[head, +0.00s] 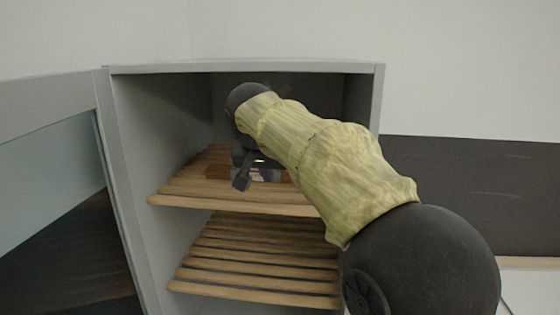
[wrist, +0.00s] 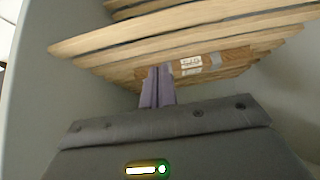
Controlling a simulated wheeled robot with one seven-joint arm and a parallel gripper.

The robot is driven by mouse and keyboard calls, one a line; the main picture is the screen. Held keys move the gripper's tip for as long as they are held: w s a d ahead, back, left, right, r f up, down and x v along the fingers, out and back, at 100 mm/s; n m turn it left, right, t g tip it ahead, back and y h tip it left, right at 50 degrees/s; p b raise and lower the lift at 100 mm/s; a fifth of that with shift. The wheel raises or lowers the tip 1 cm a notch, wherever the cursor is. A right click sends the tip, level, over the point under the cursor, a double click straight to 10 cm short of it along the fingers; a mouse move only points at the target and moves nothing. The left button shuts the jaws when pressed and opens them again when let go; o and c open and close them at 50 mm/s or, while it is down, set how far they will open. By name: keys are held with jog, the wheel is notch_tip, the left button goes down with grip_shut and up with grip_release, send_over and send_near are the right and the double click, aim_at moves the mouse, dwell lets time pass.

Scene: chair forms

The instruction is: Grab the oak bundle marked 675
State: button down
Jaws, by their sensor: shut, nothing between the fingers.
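A brown wooden bundle (wrist: 218,57) with a white label lies on the slatted shelf in the wrist view. The writing on the label is too blurred to read. In the head view, part of the bundle (head: 217,172) shows on the upper shelf, mostly behind my wrist. My gripper (wrist: 160,71) has its purple fingers together with nothing between them. In the wrist view the fingertips overlap the bundle's near face, just left of the label. I cannot tell whether they touch it. In the head view my gripper (head: 266,174) is inside the cabinet, just above the upper shelf.
The grey cabinet (head: 245,68) has side walls close around my arm. Its door (head: 50,107) stands open at the left. The upper slatted shelf (head: 235,204) is under my gripper, and a lower slatted shelf (head: 255,270) beneath looks empty.

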jog(key=w, duration=0.1)
jog(key=p, duration=1.4)
send_over(257, 173)
jog(key=w+d, duration=0.4)
jog(key=d, duration=0.3)
jog(key=shift+w+a+f+b, duration=0.1)
jog(key=shift+w+f+b, duration=0.15)
jog(key=shift+f, duration=0.25)
jog(key=shift+s+f+p, duration=0.2)
jog(key=shift+f+p, duration=0.35)
jog(key=shift+f, duration=1.4)
jog(key=shift+s+a, duration=0.15)
jog(key=shift+s, duration=0.3)
jog(key=shift+w+f, duration=0.1)
